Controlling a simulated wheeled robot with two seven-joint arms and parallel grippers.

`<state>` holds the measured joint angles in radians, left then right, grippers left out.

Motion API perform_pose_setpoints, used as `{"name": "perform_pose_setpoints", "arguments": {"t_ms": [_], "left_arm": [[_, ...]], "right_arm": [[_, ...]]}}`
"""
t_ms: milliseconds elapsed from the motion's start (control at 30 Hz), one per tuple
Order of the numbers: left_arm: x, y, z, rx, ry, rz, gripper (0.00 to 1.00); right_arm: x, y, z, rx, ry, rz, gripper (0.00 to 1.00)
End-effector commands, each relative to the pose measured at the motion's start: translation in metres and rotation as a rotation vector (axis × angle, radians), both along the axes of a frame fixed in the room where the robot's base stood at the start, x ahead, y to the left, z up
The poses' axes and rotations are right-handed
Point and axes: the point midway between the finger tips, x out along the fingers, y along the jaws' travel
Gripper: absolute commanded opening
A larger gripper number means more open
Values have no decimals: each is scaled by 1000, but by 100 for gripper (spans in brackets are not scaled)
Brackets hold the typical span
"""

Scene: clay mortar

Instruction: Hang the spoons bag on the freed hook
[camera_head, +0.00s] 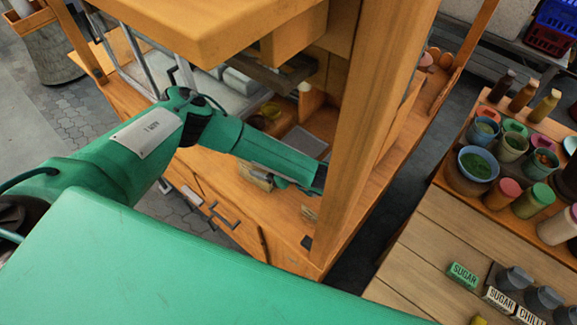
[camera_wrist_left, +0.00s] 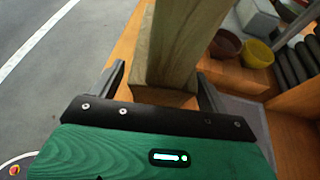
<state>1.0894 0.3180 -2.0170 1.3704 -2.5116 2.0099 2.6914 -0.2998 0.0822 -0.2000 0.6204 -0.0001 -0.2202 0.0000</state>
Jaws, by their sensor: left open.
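My left gripper (camera_wrist_left: 161,72) is open in the left wrist view. A square wooden post (camera_wrist_left: 182,45) stands in view between its two fingers, and I cannot tell whether they touch it. In the head view my left arm reaches into the wooden stall, and the gripper's end is hidden behind the front post (camera_head: 362,110). I cannot pick out the spoons bag or a hook in either view. A small pale yellowish item (camera_head: 256,178) lies beside my left forearm; I cannot tell what it is. My right gripper is not in view.
The stall's thick roof edge (camera_head: 200,30) overhangs my left arm. In the wrist view a yellow bowl (camera_wrist_left: 257,54) and a brown bowl (camera_wrist_left: 225,45) sit beyond the post.

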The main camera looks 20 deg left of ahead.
Motion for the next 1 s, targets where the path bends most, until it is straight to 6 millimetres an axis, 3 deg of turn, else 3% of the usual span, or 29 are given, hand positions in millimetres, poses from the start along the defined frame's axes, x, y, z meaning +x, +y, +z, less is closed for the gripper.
{"name": "perform_pose_setpoints", "arguments": {"t_ms": [500,700,1000], "left_arm": [[-18,-86,35,-1,-3,-4,78],[-23,-100,42,0,0,-1,78],[-24,-103,44,-2,1,2,78]], "right_arm": [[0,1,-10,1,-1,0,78],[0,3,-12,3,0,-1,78],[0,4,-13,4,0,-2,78]]}}
